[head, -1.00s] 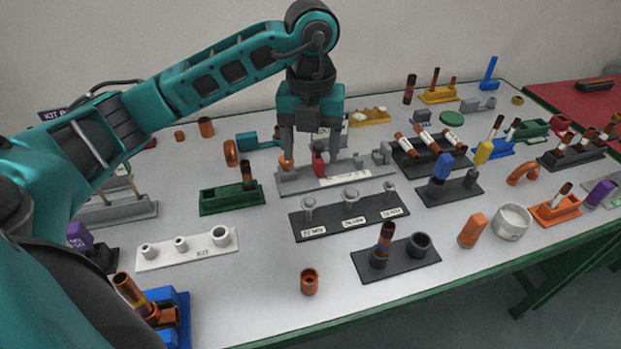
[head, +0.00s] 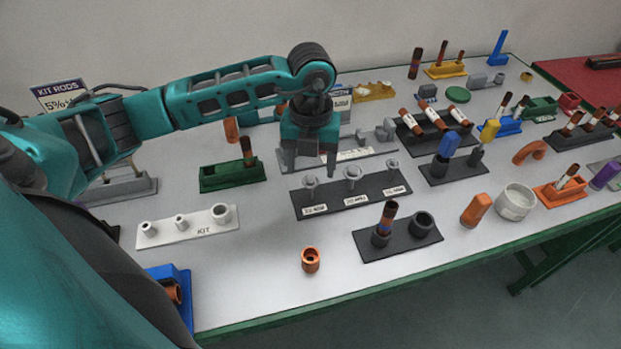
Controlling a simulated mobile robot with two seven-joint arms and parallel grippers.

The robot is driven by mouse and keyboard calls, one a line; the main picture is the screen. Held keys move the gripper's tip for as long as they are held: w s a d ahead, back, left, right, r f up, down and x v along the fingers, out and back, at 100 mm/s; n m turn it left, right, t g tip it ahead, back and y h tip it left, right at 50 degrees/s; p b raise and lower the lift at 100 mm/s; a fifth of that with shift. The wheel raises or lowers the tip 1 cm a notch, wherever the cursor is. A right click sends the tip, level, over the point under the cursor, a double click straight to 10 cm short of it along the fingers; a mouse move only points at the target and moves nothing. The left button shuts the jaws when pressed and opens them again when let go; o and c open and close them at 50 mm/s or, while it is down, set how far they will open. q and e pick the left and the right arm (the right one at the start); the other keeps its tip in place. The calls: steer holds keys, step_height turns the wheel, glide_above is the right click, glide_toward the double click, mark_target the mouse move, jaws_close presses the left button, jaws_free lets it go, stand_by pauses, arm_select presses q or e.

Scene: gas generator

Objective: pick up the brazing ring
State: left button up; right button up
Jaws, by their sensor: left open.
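I cannot tell for sure which part is the brazing ring. A dark stand (head: 333,197) holds three upright grey pegs with round tops and white labels; any thin ring on them is too small to make out. My left gripper (head: 310,166) points down, open and empty, just above and behind the left peg (head: 310,186) of that stand. Its fingers stand apart and seem clear of the peg. My right gripper is not in view.
A copper fitting (head: 310,260) stands in front, near a black two-socket stand (head: 398,243). A grey fixture (head: 350,155) lies behind the gripper. Bare table surrounds the copper fitting.

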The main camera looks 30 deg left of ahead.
arm_select(q)
steer(key=shift+f, duration=1.25)
steer(key=shift+f, duration=0.25)
steer(key=shift+c, duration=0.3)
steer(key=c, duration=0.7)
